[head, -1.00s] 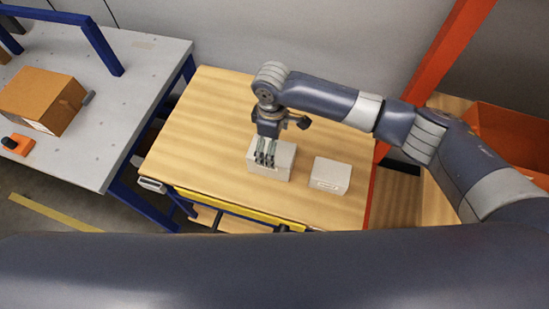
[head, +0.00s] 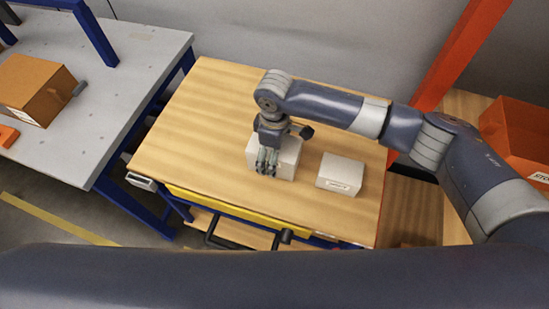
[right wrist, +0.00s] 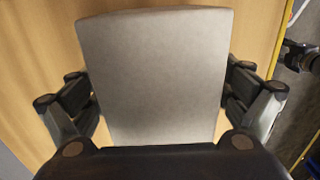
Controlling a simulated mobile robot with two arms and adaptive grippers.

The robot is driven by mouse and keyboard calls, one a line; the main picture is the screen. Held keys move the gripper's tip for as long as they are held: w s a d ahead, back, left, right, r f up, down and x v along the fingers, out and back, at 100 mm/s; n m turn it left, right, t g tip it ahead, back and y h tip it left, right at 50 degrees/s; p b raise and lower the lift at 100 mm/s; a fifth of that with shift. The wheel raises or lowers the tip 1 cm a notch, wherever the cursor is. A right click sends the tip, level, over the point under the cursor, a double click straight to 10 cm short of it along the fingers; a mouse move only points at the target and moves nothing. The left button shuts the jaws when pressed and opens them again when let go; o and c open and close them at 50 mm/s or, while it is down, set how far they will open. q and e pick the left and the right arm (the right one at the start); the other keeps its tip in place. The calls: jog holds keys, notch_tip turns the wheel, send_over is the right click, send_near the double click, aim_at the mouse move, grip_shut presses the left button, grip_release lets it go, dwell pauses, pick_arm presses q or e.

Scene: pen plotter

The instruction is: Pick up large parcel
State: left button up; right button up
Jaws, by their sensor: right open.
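The larger pale grey-white parcel (head: 289,153) sits on the wooden table top under my right gripper (head: 268,164). My right gripper points down, and its fingers cover part of the parcel in the head view. In the right wrist view the parcel (right wrist: 155,75) fills the middle. The open right gripper (right wrist: 160,92) has finger linkages on both sides of it. Whether the fingertips touch it cannot be told. A smaller white parcel (head: 341,171) lies to the right on the same table. My left gripper is not in view.
The wooden table (head: 215,110) is mostly clear behind and left of the parcels. A grey workbench (head: 125,80) with a brown box (head: 32,90) stands at the left. An orange post (head: 450,60) and orange bin (head: 520,135) are at the right.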

jog(key=shift+f, duration=0.2)
jog(key=c, duration=1.5)
jog(key=shift+o, duration=0.2)
